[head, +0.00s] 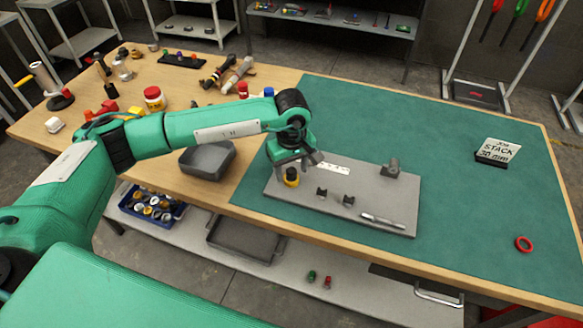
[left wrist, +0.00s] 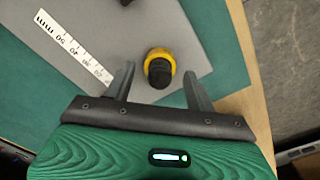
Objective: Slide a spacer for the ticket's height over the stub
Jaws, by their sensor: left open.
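The ticket (head: 496,152) stands at the back right of the green mat and reads "JOB STACK 30 mm". A dark upright stub (left wrist: 159,74) has a yellow ring (left wrist: 150,54) around it. In the head view, the yellow ring (head: 291,181) is at the left of the grey plate (head: 350,219), partly hidden by my gripper. My left gripper (head: 306,161) is open and empty just above it. In the left wrist view, the gripper's fingers (left wrist: 160,69) are on either side of stub and ring, apart from both. A red ring (head: 524,244) lies on the mat at right.
A white scale strip (head: 331,167), a grey block (head: 391,169), two small dark blocks (head: 348,201) and a metal pen-like tool (head: 383,221) are on the plate. A grey tray (head: 208,160) stands left of the mat. The mat's right side is mostly free.

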